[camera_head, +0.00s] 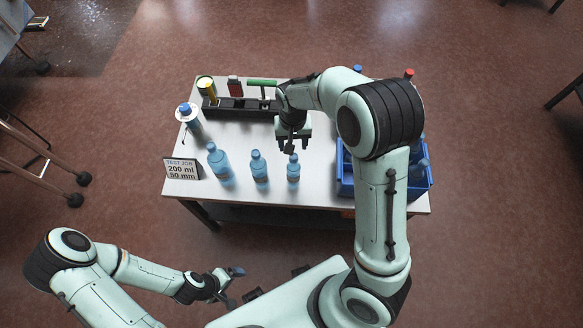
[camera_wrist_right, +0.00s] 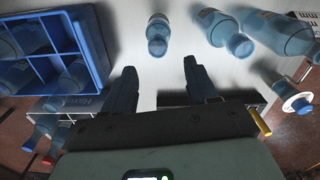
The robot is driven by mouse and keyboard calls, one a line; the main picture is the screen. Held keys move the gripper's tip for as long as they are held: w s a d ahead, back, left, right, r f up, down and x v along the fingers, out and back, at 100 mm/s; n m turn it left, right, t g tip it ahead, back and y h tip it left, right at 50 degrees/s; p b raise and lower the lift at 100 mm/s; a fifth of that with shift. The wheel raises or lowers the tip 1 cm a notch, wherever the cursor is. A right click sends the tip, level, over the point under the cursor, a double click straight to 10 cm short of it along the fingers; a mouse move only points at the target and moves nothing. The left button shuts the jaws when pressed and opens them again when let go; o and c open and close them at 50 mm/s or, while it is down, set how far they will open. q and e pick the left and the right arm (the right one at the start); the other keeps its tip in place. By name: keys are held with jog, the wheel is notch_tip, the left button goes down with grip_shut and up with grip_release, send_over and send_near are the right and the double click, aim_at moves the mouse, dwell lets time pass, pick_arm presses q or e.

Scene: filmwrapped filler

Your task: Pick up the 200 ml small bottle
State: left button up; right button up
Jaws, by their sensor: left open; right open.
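Three blue bottles stand in a row on the white table: a large one (camera_head: 219,166), a middle one (camera_head: 259,169) and the small bottle (camera_head: 293,172) at the right end. In the right wrist view the small bottle (camera_wrist_right: 158,30) stands upright ahead of the gap between the fingers. My right gripper (camera_head: 291,147) is open and empty, just behind and above the small bottle, apart from it. Its fingers also show in the wrist view (camera_wrist_right: 161,78). My left gripper (camera_head: 236,287) is open and empty, low in front of the table.
A blue divided crate (camera_head: 344,186) with bottles stands at the right, partly behind my right arm. A black rack (camera_head: 240,111) with tools is at the back. A roll-like item (camera_head: 188,115) and a sign reading "200 ml 50 mm" (camera_head: 181,169) stand at the left.

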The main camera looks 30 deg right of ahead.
aim_at(294, 156)
jog(key=f, duration=0.3)
jog(key=shift+s+d+f, duration=0.1)
jog(key=shift+s+f, duration=0.05)
jog(key=shift+s, duration=0.1)
jog(key=shift+w+f, duration=0.15)
jog(key=shift+f, duration=0.4)
notch_tip(294, 156, down, 5)
jog(key=shift+f, duration=0.1)
jog(key=shift+c, duration=0.3)
grip_shut()
